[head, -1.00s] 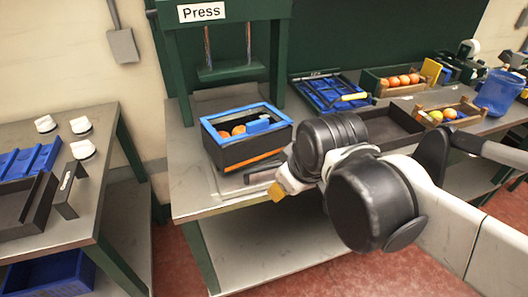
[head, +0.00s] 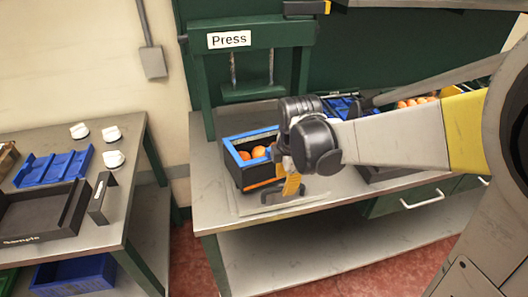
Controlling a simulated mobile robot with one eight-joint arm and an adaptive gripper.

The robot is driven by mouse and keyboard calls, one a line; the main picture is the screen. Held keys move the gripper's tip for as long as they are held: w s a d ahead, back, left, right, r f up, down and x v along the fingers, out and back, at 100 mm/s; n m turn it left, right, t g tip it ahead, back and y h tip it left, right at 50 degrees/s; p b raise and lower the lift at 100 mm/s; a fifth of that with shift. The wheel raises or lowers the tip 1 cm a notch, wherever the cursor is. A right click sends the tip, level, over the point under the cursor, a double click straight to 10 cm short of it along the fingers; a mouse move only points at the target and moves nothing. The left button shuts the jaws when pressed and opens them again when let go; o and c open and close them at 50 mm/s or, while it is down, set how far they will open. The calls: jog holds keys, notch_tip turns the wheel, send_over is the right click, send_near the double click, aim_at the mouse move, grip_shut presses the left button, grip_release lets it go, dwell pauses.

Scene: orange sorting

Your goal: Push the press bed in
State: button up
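The green press (head: 245,40), labelled "Press", stands at the back of the table, with its pressing plate (head: 252,92) raised. The press bed, a flat grey plate (head: 270,207), sticks out in front of the press. On it sits a black box with a blue rim (head: 252,183), holding oranges (head: 252,153). My gripper (head: 291,186) is at the box's front right, with a yellow finger pad showing low over or beside the bed. My wrist hides the box's right part. I cannot tell whether the gripper touches the bed or box, or whether its fingers are apart.
Behind my arm are a blue tray (head: 340,106) and a box of oranges (head: 415,102). A shelf edge crosses the top right.

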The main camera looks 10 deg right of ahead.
jog(key=f, duration=0.2)
jog(key=f+b, duration=0.1)
jog(key=shift+w+f, duration=0.15)
jog(key=shift+w, duration=0.15)
jog(key=shift+c, duration=0.4)
grip_shut()
